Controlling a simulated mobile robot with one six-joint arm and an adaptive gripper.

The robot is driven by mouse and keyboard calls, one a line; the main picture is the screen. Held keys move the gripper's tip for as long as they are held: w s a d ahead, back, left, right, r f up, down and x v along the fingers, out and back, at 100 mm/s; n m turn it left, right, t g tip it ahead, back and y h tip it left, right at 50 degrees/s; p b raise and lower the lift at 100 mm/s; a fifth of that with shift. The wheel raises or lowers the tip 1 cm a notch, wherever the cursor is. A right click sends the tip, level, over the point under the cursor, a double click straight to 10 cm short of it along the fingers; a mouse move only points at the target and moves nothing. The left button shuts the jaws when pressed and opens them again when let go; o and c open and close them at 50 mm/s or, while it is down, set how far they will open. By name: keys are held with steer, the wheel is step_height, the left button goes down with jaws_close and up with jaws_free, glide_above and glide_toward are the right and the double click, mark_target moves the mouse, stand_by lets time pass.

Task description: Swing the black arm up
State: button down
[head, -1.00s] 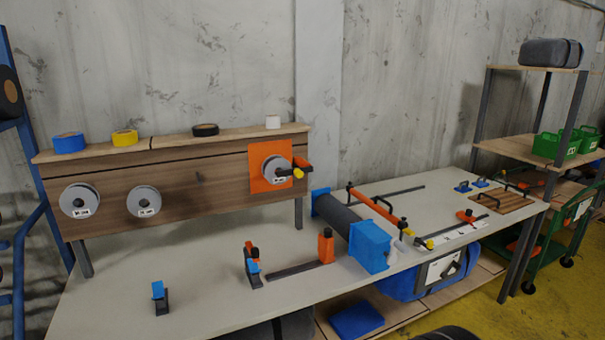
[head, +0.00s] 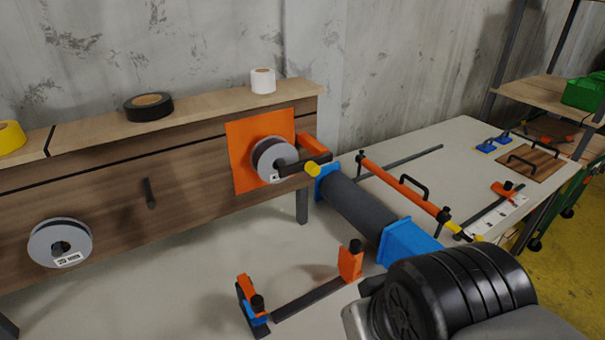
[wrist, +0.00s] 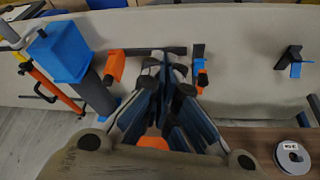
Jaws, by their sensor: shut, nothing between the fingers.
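A black arm (head: 305,165) with a yellow end (head: 312,169) lies roughly level across the front of a grey spool (head: 272,160). It sits beside an orange bracket (head: 314,147) at the right edge of an orange panel (head: 243,150) on the wooden board. My gripper (wrist: 167,75) shows in the wrist view with its fingers shut and empty, above the bench. It hides most of the orange panel, which peeks out below it (wrist: 153,143). The black arm cannot be made out in the wrist view. The fingers are out of the head view.
A dark bar with an orange block (head: 350,264) and a blue-orange clamp (head: 250,305) stand on the bench (head: 200,280). A grey roller (head: 355,208) with blue ends lies to the right of the panel. Tape rolls (head: 149,106) stand on the board's top shelf.

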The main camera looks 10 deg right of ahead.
steer(key=shift+s, duration=0.3)
